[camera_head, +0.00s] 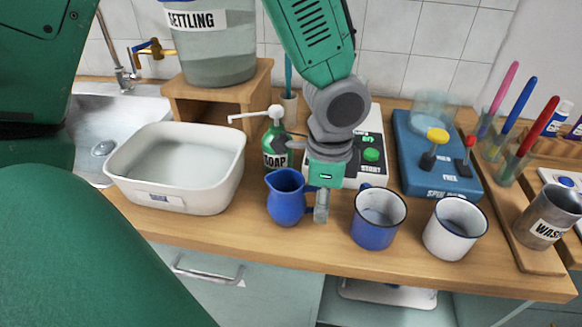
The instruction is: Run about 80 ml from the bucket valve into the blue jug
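The clear bucket (215,48) labelled SETTLING stands on a wooden stand (240,98) at the back left. Its brass valve (150,52) with a blue handle sticks out to the left, toward the sink. The blue jug (286,198) stands upright on the wooden counter, in front of the soap bottle; its contents are not visible. My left gripper (321,207) points down just right of the jug, at its handle side. It is seen edge-on, so its opening and any grip on the handle cannot be made out. My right gripper is not in view.
A white basin (135,183) stands left of the jug, before the stand. The green soap bottle (275,150) is behind the jug. A blue mug (378,235) and a white mug (462,243) stand to the right. The sink (90,118) is at the far left.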

